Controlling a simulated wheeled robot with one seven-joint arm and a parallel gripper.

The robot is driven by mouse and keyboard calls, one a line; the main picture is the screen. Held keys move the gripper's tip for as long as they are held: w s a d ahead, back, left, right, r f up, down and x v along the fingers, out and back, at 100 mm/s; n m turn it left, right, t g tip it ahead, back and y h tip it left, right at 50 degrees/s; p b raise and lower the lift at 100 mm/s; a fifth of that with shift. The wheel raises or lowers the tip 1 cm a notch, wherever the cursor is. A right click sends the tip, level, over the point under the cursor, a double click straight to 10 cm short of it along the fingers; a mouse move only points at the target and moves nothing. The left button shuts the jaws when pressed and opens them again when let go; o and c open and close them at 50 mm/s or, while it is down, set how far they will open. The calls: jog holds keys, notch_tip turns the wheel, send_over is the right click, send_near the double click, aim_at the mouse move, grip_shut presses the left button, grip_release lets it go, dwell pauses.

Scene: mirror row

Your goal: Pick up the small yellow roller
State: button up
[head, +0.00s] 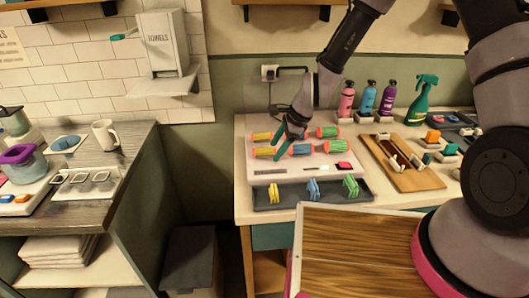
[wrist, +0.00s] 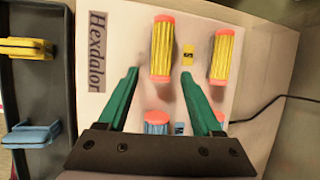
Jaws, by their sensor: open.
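Two yellow rollers with orange ends lie on a white board. The nearer one (head: 264,152) is the left one (wrist: 162,48) in the wrist view; the farther one (head: 262,136) is the right one (wrist: 223,58). A small yellow label (wrist: 187,55) between them seems to read "S". The two look close in size, so I cannot tell surely which is small. My gripper (head: 278,145) is open and empty. In the wrist view, its teal fingertips (wrist: 160,73) lie either side of the left yellow roller's lower end. I cannot tell their height above it.
A blue roller (head: 301,149) and green rollers (head: 333,146) lie right of the yellow ones; a blue one (wrist: 156,117) shows between my fingers. A dark tray (head: 330,199) with coloured clips lies in front. A wooden rack (head: 418,181) stands right, with bottles (head: 367,98) behind.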

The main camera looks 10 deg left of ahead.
grip_shut()
jog(key=shift+r, duration=0.1)
